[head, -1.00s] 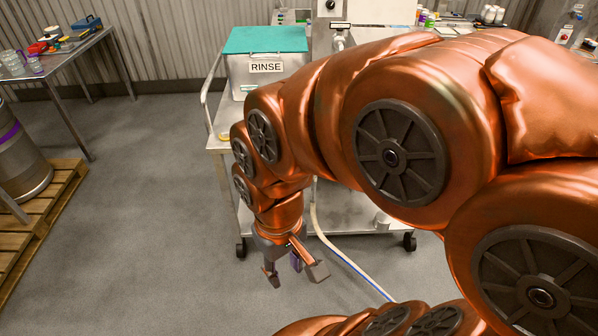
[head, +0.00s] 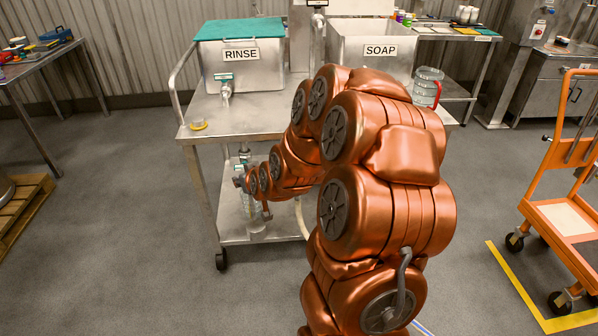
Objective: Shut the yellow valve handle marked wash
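No yellow valve handle and no "wash" mark can be made out in the head view. My arm reaches under the top of a steel cart (head: 262,124), to its left part. My gripper (head: 266,210) is small and mostly hidden behind my own wrist, so I cannot tell whether it is open or shut, or whether it touches anything. Fittings with a teal part (head: 244,153) show under the cart top, just above my wrist. A clear container (head: 254,222) stands on the lower shelf, partly covered by my arm.
On the cart stand the RINSE tank (head: 243,76) with a tap (head: 225,88), the SOAP tank (head: 381,65), and a small yellow-based item (head: 198,125) at the left corner. An orange trolley (head: 565,215) stands right. A table (head: 38,62) stands left. Floor in front is clear.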

